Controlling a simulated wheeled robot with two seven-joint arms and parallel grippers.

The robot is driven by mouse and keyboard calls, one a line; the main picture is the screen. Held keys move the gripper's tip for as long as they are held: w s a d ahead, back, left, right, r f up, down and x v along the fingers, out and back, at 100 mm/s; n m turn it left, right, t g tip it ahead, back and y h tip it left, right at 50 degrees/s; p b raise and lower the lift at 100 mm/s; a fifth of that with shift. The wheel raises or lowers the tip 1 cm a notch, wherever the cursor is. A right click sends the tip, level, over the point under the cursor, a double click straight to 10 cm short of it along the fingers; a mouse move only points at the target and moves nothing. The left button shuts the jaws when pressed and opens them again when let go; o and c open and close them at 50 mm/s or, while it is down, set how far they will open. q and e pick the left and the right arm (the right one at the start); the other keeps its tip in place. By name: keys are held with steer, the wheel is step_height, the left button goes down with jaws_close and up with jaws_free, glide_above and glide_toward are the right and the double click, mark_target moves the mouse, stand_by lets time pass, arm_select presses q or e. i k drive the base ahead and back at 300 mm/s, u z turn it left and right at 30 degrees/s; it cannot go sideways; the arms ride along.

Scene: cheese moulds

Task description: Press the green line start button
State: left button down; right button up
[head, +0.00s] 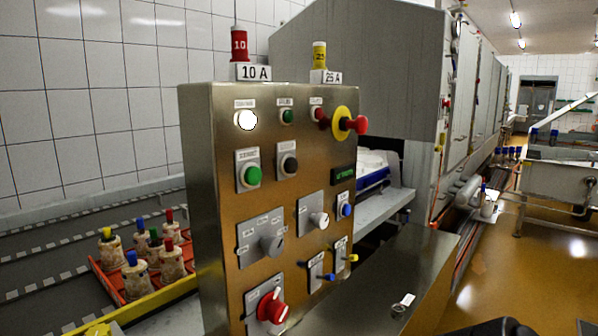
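The green start button (252,175) sits on a white plate at the left of the steel control panel (225,210). It is a round green cap that stands out from the panel, with a small label above it. A black button (289,164) is just to its right. A lit white lamp (245,119) and a small green lamp (287,116) are above. Nothing covers the green button and nothing touches it. I see neither gripper clearly; only dark shapes cut off at the bottom edge show.
A red-and-yellow mushroom button (344,123), selector knobs and a red rotary switch (271,307) are on the same panel. Red and yellow fuse holders stand on top. An orange tray (106,283) with several moulds is at left. A steel surface (395,285) extends right.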

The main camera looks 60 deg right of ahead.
mark_target(253, 176)
steer(key=z, duration=0.45)
steer(key=i, duration=0.35)
steer(key=z, duration=1.4)
